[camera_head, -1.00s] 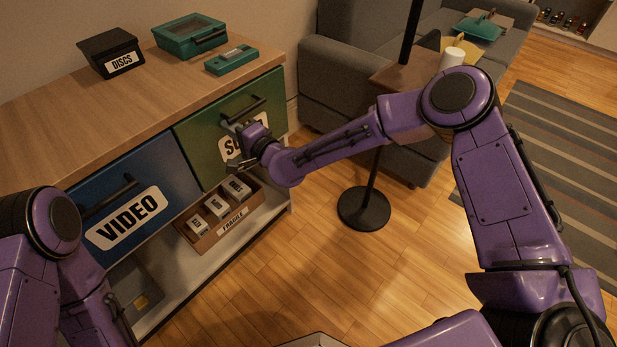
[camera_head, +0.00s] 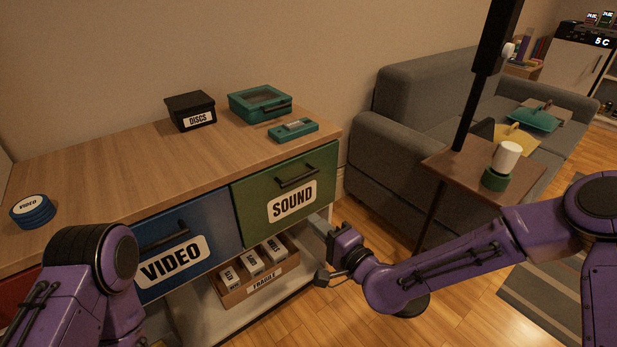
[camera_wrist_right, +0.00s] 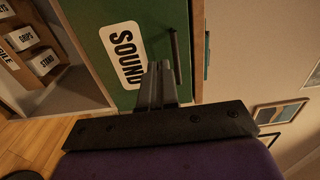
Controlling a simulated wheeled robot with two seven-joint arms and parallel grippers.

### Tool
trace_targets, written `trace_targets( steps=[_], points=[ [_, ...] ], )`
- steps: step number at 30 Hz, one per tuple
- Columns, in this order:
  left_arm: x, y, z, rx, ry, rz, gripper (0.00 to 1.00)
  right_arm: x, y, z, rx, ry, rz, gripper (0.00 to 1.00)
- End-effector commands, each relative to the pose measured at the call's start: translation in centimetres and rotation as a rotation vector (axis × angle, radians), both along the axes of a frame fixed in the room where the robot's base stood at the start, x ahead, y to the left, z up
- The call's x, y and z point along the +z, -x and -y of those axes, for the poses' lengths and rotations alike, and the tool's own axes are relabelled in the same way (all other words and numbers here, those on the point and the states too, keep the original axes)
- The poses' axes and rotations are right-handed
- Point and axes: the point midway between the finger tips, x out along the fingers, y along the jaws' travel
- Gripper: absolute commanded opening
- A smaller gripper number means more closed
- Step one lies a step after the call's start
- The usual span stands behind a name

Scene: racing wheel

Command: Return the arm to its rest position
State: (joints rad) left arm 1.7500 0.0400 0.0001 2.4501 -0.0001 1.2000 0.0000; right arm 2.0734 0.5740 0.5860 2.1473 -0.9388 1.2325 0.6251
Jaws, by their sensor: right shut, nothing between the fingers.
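My right arm is purple and reaches in from the right in the head view. Its gripper (camera_head: 328,262) is off the cabinet front, to the right of the green SOUND drawer (camera_head: 320,180) and lower than its handle (camera_head: 297,178). In the right wrist view the gripper fingers (camera_wrist_right: 157,85) are together and empty, pointing toward the SOUND drawer (camera_wrist_right: 112,30) and its dark handle (camera_wrist_right: 175,55). The drawer looks shut. My left arm shows at the lower left of the head view; its gripper is out of view.
The blue VIDEO drawer (camera_head: 205,232) is beside the green one. A box marked FRAGILE (camera_head: 262,284) sits on the shelf below. A dark lamp pole (camera_head: 478,105) and side table (camera_head: 455,168) stand right of the cabinet. Floor (camera_head: 385,230) is open between them.

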Motion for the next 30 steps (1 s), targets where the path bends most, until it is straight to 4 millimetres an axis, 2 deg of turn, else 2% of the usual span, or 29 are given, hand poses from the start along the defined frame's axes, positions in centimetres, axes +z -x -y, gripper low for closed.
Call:
trace_targets(
  steps=[4, 5, 8, 9, 11, 12, 15, 18, 21, 27, 28, 30],
  points=[
    [0.0, 0.0, 0.0, 0.000, 0.000, 0.000, 0.96, -0.5, -0.1, 0.3, -0.019, 0.070, 0.017, 0.00],
    [0.0, 0.0, 0.0, 0.000, 0.000, 0.000, 0.96, -1.6, 0.1, 0.8, -0.046, 0.116, -0.008, 0.00],
    [0.0, 0.0, 0.0, 0.000, 0.000, 0.000, 0.96, -8.3, 2.8, 3.0, -0.097, 0.316, -0.161, 0.00],
    [0.0, 0.0, 0.0, 0.000, 0.000, 0.000, 0.96, -11.4, 4.6, 4.0, -0.105, 0.405, -0.235, 0.00],
    [0.0, 0.0, 0.0, 0.000, 0.000, 0.000, 0.96, -15.7, 7.7, 5.8, -0.109, 0.536, -0.345, 0.00],
    [0.0, 0.0, 0.0, 0.000, 0.000, 0.000, 0.96, -18.2, 9.9, 7.2, -0.108, 0.621, -0.415, 0.00],
    [0.0, 0.0, 0.0, 0.000, 0.000, 0.000, 0.96, -23.0, 15.4, 11.0, -0.099, 0.816, -0.571, 0.00],
    [0.0, 0.0, 0.0, 0.000, 0.000, 0.000, 0.96, -25.9, 20.3, 14.6, -0.084, 0.980, -0.697, 0.00],
    [0.0, 0.0, 0.0, 0.000, 0.000, 0.000, 0.96, -27.5, 24.7, 18.1, -0.071, 1.120, -0.801, 0.00],
    [0.0, 0.0, 0.0, 0.000, 0.000, 0.000, 0.96, -28.9, 32.7, 24.2, 0.005, 1.379, -0.948, 0.00],
    [1.4, 0.0, 0.0, 0.000, 0.000, 0.000, 0.96, -27.7, 33.1, 24.0, 0.017, 1.377, -0.953, 0.00],
    [4.5, 0.0, 0.0, 0.000, 0.000, 0.000, 0.96, -24.5, 32.6, 23.9, 0.004, 1.366, -0.948, 0.00]
  ],
)
